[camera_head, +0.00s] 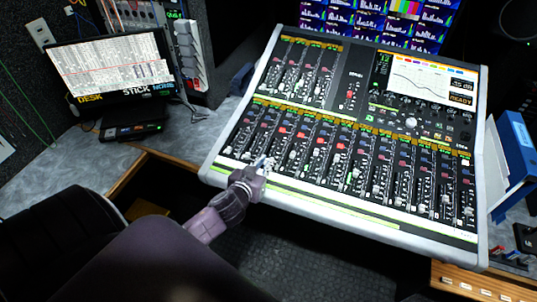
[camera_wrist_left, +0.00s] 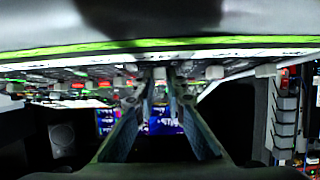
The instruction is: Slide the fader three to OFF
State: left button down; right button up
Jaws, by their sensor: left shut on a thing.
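The mixing console (camera_head: 345,215) has a lower bank of vertical faders with small pale caps. My left gripper (camera_head: 266,163) reaches the front left part of this bank, at about the third strip from the left. Its fingers are shut on a small fader cap, which they mostly hide in the head view. In the left wrist view the two fingers (camera_wrist_left: 158,90) point at the underside-looking, upended panel, with a small grey cap (camera_wrist_left: 159,74) between their tips. I cannot read the strip's number or its OFF mark. My right gripper is not in view.
Other fader caps stand close on both sides of my left gripper. A tilted screen (camera_head: 110,62) is at the left, and a blue binder (camera_head: 517,150) stands at the right. Grey worktop (camera_head: 60,160) lies left of the console. A dark chair is at the lower left.

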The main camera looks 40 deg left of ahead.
pick_arm(q)
jog(key=shift+s+d+f, duration=0.1)
jog(key=shift+f, duration=0.05)
jog(key=c, duration=2.2)
grip_release()
jog(key=shift+c, duration=0.2)
jog(key=shift+o, duration=1.4)
jog(key=shift+s, duration=0.15)
